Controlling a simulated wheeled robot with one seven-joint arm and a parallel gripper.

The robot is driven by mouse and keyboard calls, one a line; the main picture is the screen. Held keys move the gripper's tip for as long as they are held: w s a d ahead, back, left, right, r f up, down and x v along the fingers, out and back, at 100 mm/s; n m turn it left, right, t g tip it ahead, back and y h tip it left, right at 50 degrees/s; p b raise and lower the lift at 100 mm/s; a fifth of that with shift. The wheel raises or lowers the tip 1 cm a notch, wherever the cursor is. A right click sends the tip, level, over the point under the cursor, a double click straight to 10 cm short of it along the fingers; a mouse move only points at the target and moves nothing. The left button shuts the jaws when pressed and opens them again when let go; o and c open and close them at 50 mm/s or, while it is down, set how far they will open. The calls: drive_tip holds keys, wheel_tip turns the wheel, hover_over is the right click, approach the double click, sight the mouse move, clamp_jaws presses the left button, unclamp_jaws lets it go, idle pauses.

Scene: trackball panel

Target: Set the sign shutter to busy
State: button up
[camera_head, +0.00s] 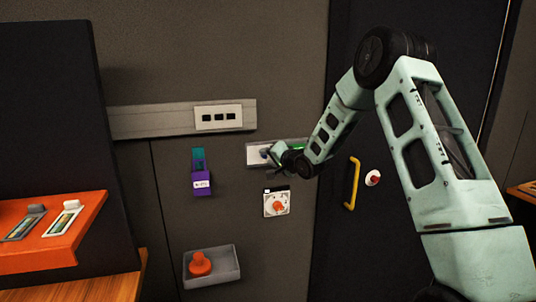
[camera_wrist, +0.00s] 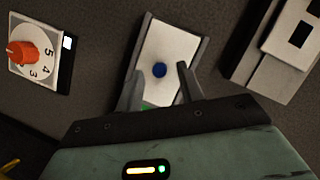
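The sign shutter (camera_head: 257,153) is a white plate in a grey-railed frame on the wall, with a green patch (camera_head: 298,147) at the right end of the sign. In the wrist view, the white shutter plate (camera_wrist: 170,42) carries a round blue knob (camera_wrist: 160,70). A sliver of green (camera_wrist: 147,107) shows below it, partly hidden by my gripper. My gripper (camera_wrist: 158,76) is open, its fingers apart on either side of the knob in the picture. I cannot tell whether they touch it. In the head view, my gripper (camera_head: 276,154) is at the sign and covers part of it.
A dial with an orange knob (camera_head: 278,206) sits just below the sign. A grey box with a red-orange knob (camera_head: 201,264) is lower left, a yellow handle (camera_head: 353,183) to the right.

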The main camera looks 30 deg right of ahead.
drive_tip(key=shift+w+f, duration=0.1)
drive_tip(key=shift+w, duration=0.3)
drive_tip(key=shift+c, duration=0.4)
clamp_jaws()
drive_tip(key=s+d+p, duration=0.2)
drive_tip(key=s+d, duration=0.1)
drive_tip(key=d, duration=0.8)
drive_tip(key=shift+s+d, duration=0.15)
drive_tip(key=shift+d, duration=0.1)
drive_tip(key=shift+o, duration=0.4)
unclamp_jaws()
drive_tip(key=shift+d, duration=0.15)
